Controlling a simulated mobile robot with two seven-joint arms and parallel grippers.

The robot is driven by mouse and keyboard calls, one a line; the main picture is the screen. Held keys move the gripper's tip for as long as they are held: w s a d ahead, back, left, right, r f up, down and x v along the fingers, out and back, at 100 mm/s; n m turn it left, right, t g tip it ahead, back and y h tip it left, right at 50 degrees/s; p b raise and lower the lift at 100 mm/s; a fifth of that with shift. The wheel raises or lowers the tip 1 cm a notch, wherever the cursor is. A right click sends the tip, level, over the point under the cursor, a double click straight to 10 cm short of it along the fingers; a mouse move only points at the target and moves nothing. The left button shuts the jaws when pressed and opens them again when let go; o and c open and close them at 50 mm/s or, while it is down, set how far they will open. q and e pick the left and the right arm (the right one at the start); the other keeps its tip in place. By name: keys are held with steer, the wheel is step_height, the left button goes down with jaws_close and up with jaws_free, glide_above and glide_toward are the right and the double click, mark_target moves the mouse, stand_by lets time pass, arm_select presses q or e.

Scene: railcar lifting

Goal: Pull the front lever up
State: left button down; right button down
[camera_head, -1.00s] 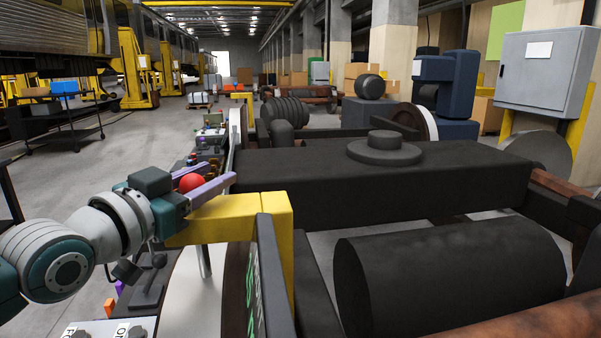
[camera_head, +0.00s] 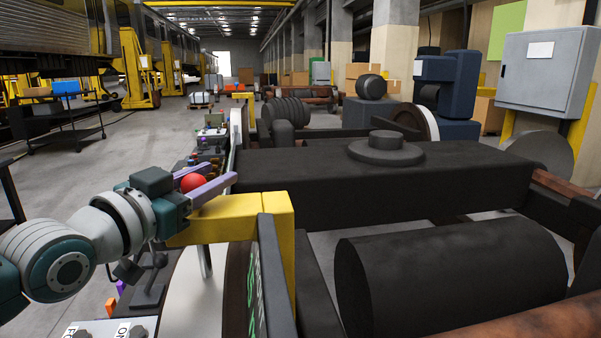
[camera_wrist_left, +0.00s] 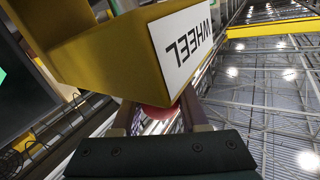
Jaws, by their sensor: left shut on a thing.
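The lever shows as a red ball knob (camera_head: 193,182) between the purple fingers of my left gripper (camera_head: 207,183). The gripper is shut on the knob. In the left wrist view the red knob (camera_wrist_left: 160,112) is partly hidden between the fingers, below a yellow block. The yellow bracket (camera_head: 235,217) sits just below and in front of the gripper in the head view. The lever's shaft is hidden. My right gripper is not in view.
A dark bogie frame (camera_head: 380,185) with a thick cylinder (camera_head: 450,275) fills the right side. A bench with switches and a control panel (camera_head: 105,330) lies below my left arm. A grey cabinet (camera_head: 547,70) stands at the back right.

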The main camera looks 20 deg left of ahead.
arm_select(q)
step_height(320, 180, up, 5)
steer(key=p, duration=0.4)
steer(key=shift+f, duration=0.3)
steer(key=c, duration=0.8)
jaws_free()
steer(key=o, duration=0.4)
steer(key=shift+c, duration=0.2)
steer(key=shift+s+f, duration=0.1)
